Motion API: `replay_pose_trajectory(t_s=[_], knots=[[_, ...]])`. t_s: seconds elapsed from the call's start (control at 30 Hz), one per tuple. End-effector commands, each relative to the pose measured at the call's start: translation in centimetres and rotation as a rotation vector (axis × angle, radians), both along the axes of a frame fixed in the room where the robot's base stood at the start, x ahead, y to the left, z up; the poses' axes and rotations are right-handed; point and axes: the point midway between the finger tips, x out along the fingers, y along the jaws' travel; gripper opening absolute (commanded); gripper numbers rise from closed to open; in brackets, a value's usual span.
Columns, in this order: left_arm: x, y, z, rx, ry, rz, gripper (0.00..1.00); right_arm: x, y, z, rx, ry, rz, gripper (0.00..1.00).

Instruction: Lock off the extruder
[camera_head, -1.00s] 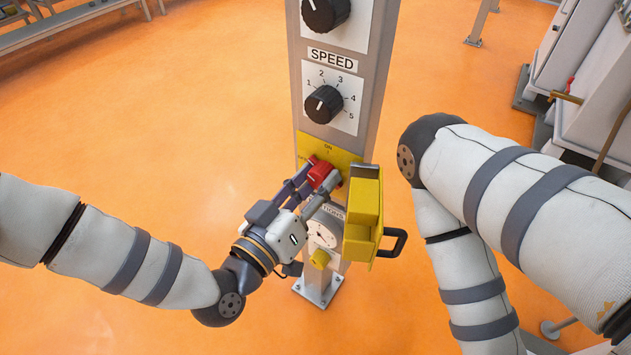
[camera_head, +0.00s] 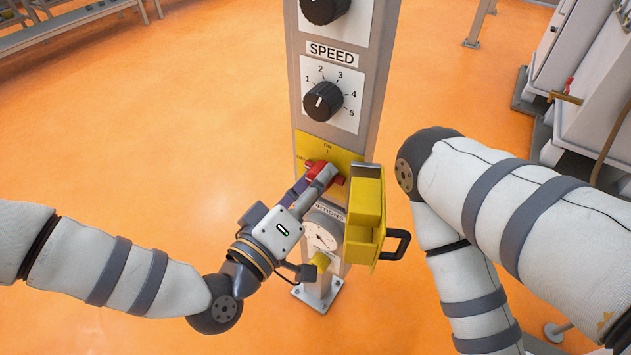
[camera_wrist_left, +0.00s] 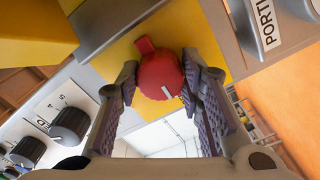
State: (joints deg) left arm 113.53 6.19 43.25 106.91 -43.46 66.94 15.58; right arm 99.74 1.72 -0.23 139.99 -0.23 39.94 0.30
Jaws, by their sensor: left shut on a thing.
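A red rotary switch (camera_head: 335,179) sits on a yellow plate (camera_head: 343,153) marked ON on the grey post. My left gripper (camera_head: 318,183) is shut on the red switch, reaching it from the lower left. In the left wrist view, the round red switch (camera_wrist_left: 160,74) with a white mark stands between the two padded fingers. A yellow box-like cover (camera_head: 367,207) with a black handle (camera_head: 398,244) stands out from the post beside the switch. My fingers hide part of the switch and its lettering. My right gripper is out of view.
A SPEED dial (camera_head: 322,101) sits above the switch on the post. A round gauge (camera_head: 321,233) and a yellow knob (camera_head: 320,261) are just below the gripper. My right arm fills the right side. Grey cabinets (camera_head: 600,70) stand at upper right. The orange floor is open at left.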

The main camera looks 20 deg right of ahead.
Motion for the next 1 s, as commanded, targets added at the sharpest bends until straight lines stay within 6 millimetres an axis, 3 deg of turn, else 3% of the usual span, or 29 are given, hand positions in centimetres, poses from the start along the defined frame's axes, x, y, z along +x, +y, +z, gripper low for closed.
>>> replay_pose_trajectory(t_s=[0.33,0.37,0.43,0.47,0.77,0.87,1.0], knots=[[0.3,0.1,0.3,-0.006,-0.006,0.007,0.06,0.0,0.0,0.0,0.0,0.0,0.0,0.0],[0.3,0.1,0.3,-0.006,-0.006,0.008,0.36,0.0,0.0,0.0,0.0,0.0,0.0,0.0],[0.3,0.1,0.3,-0.004,-0.006,0.007,0.52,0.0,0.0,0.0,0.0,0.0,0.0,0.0],[0.3,0.1,0.3,-0.005,-0.005,0.006,0.54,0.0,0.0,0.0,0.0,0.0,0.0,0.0],[0.0,0.3,0.1,-0.001,-0.001,0.003,0.54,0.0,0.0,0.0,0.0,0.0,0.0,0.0],[-1.0,1.5,0.0,0.0,0.001,0.003,0.54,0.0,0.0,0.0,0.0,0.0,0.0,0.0],[-3.3,4.6,0.0,-0.002,0.003,0.005,0.54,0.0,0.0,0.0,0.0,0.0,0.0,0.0]])
